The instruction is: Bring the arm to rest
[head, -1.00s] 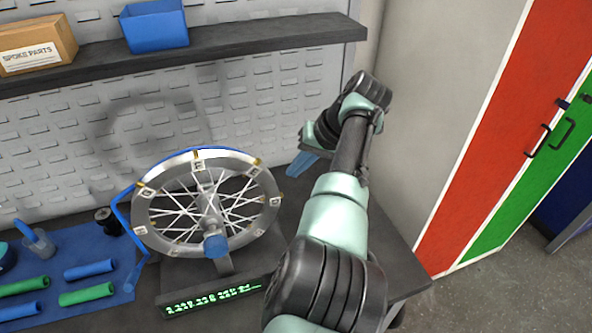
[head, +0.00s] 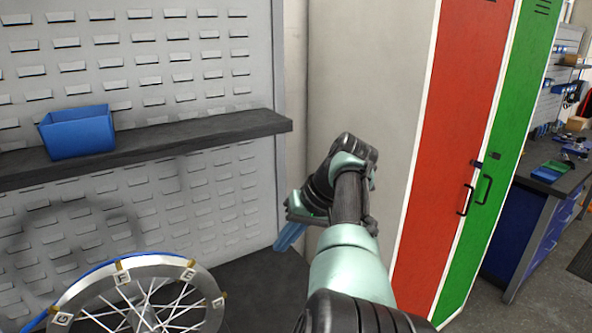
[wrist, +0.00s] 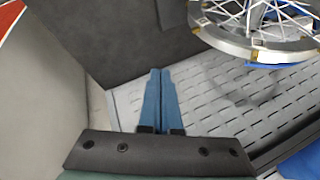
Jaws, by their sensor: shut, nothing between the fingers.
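My gripper (wrist: 161,74) shows in the wrist view with its two blue fingers together and nothing between them. In the head view my gripper (head: 284,246) is partly hidden by my own arm. Its blue fingers point down, near the right end of the bench and beside the pegboard. The arm reaches forward from the bottom of the head view, bent at the elbow, and touches nothing that I can see.
A spoked wheel (head: 140,300) stands at lower left; it also shows in the wrist view (wrist: 262,46). A dark shelf (head: 200,134) carries a blue bin (head: 78,132). Red (head: 455,130) and green (head: 500,170) lockers stand right. A farther workbench (head: 535,225) stands beyond them.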

